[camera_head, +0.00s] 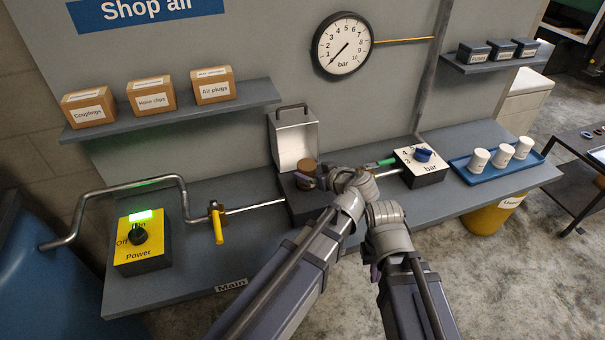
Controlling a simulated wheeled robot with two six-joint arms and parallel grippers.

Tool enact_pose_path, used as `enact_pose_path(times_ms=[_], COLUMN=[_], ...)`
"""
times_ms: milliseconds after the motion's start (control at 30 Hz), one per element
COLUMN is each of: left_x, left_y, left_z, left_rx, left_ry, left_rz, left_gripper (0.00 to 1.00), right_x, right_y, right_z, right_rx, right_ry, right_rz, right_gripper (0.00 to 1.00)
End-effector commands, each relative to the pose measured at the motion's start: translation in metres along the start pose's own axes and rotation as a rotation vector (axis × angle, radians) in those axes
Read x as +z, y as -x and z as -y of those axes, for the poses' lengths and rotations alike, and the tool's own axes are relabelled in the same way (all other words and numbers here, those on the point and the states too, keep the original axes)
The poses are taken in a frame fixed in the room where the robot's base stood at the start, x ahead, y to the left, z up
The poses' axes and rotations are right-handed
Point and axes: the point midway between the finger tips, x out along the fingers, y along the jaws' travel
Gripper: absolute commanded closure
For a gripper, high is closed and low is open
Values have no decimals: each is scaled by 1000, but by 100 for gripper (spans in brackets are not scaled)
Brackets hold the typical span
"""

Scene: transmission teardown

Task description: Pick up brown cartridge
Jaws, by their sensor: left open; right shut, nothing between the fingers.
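The brown cartridge (306,168) is a short round piece in the dark housing on the bench, in front of the raised silver lid (297,143). My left gripper (313,183) is at the cartridge's near right side, open. My wrist partly hides the cartridge and housing. Whether the fingers touch the cartridge I cannot tell. My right gripper (374,273) is lower and to the right, in front of the bench edge, shut and empty; it is small and partly hidden by its own arm.
A yellow power box (144,243) with a lit green light and a yellow-handled valve (217,224) stand on the left. Shelves and a gauge (342,45) are behind.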

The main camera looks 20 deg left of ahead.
Motion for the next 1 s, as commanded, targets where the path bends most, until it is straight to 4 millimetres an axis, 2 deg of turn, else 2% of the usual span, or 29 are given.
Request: enact_pose_path(times_ms=[167,367,567,900,1000], left_x=[1,2,1,5,3], left_y=[-6,-26,-30,-74,-79], left_z=[0,0,0,0,1], left_rx=[-1,-1,-1,-3,-2], left_ry=[3,3,1,2,2], left_rz=[-2,0,0,0,0], left_gripper=[0,0,0,0,0], right_x=[0,-1,-1,-2,-2], right_y=[-4,-14,-15,-39,-40], right_z=[0,1,2,4,4], right_rx=[0,0,0,0,0], right_ry=[0,0,0,0,0], right_rz=[0,0,0,0,0], right_gripper=[100,100,100,100,100])
